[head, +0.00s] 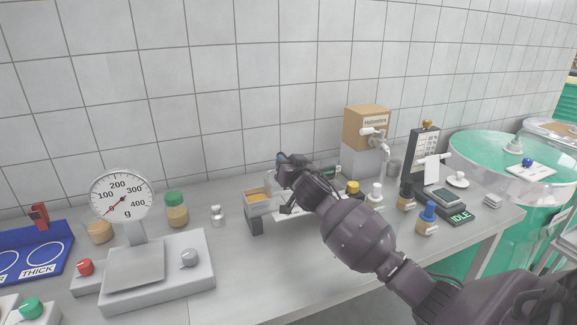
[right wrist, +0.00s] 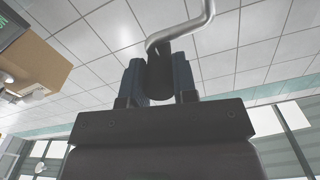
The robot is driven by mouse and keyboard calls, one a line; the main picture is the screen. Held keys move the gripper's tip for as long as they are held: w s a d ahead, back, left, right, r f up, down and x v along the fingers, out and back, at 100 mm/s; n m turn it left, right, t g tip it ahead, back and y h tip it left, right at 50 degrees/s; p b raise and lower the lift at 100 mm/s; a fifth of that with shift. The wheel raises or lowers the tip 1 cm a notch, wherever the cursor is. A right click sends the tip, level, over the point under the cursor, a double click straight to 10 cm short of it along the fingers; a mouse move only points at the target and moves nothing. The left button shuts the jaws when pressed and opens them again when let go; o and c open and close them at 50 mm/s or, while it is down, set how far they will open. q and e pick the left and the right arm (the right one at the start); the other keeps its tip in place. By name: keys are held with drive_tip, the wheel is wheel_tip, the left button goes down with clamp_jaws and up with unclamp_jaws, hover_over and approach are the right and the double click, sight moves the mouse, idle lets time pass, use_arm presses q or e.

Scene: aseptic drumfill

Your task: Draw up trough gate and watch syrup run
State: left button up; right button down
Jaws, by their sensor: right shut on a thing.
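The trough (head: 258,207) stands on the bench left of centre in the head view, with amber syrup (head: 258,195) in its near-left end. My right gripper (head: 284,187) is over the trough's right part and hides much of it. In the right wrist view, my right gripper (right wrist: 160,85) is shut on a dark handle (right wrist: 160,72), from which a bent grey metal rod (right wrist: 183,33) rises. I cannot tell from these frames whether this handle belongs to the gate or how high the gate stands. My left gripper is out of view.
A dial scale (head: 150,265) and jars (head: 177,212) stand to the left. A boxed dispenser with a tap (head: 367,128), small bottles (head: 428,215) and a device reading IDLE (head: 458,215) are on the right. The front middle of the bench is clear.

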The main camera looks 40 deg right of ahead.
drive_tip(key=shift+r, duration=0.8)
drive_tip(key=c, duration=1.2)
unclamp_jaws()
drive_tip(key=o, duration=0.3)
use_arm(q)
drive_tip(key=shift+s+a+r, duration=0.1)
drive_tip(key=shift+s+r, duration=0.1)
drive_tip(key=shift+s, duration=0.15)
use_arm(e)
drive_tip(key=shift+f, duration=0.1)
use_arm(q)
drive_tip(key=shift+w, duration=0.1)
